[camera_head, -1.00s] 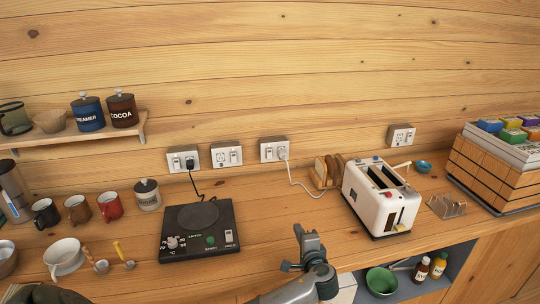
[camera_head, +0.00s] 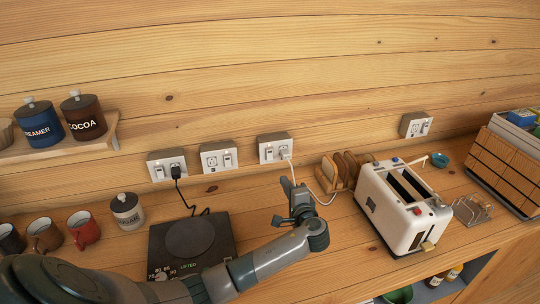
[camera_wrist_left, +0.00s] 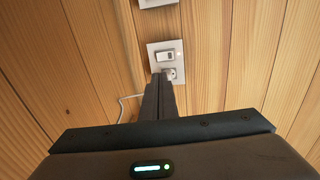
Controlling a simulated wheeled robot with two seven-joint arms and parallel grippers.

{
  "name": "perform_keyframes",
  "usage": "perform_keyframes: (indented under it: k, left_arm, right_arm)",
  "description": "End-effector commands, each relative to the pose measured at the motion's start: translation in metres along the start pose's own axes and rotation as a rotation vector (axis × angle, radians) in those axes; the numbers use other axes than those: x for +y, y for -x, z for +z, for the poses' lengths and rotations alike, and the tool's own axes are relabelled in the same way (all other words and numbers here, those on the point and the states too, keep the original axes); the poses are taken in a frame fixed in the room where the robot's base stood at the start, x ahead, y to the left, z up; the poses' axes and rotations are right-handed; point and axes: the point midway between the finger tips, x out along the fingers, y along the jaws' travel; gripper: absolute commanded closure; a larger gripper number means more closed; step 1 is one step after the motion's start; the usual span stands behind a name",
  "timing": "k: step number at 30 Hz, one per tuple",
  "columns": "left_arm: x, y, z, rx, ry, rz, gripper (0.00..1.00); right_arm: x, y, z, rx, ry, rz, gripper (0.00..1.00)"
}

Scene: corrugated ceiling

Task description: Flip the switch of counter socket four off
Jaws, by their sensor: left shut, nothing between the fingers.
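Several white wall sockets with switches run along the wood wall in the head view. From the left, the first (camera_head: 155,171) has a black plug, the second (camera_head: 212,160) has none, and the third (camera_head: 268,150) has a white plug and cord. The fourth (camera_head: 415,124) stands far right, with no plug visible. Which one is named socket four is not marked. My left gripper (camera_head: 287,181) is shut and empty, just below the third socket. The left wrist view shows its fingers (camera_wrist_left: 160,80) pointing at a plugged socket (camera_wrist_left: 158,48) with a rocker switch; contact is unclear.
A white toaster (camera_head: 407,215) and a bread rack (camera_head: 345,168) stand right of my left gripper. A black hot plate (camera_head: 220,228) is left, partly behind my arm. Mugs and a canister (camera_head: 127,212) stand further left. The white cord (camera_head: 311,187) hangs near the gripper.

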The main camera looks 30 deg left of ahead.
Motion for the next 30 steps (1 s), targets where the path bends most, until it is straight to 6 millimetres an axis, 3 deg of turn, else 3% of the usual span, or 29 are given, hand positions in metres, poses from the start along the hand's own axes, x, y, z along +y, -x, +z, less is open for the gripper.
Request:
perform_keyframes:
  k: [17, 23, 30]
  left_arm:
    - [-0.001, -0.004, 0.0, -0.001, 0.0, -0.003, 1.0]
    - [0.001, -0.02, 0.0, -0.001, -0.001, -0.003, 1.0]
    - [0.003, -0.057, 0.0, -0.002, 0.0, -0.004, 1.0]
  right_arm:
    - [0.0, -0.002, 0.001, -0.001, 0.0, 0.0, 0.69]
    - [0.0, -0.012, 0.001, -0.001, 0.0, 0.0, 0.69]
    - [-0.001, -0.033, 0.003, -0.001, 0.0, 0.0, 0.69]
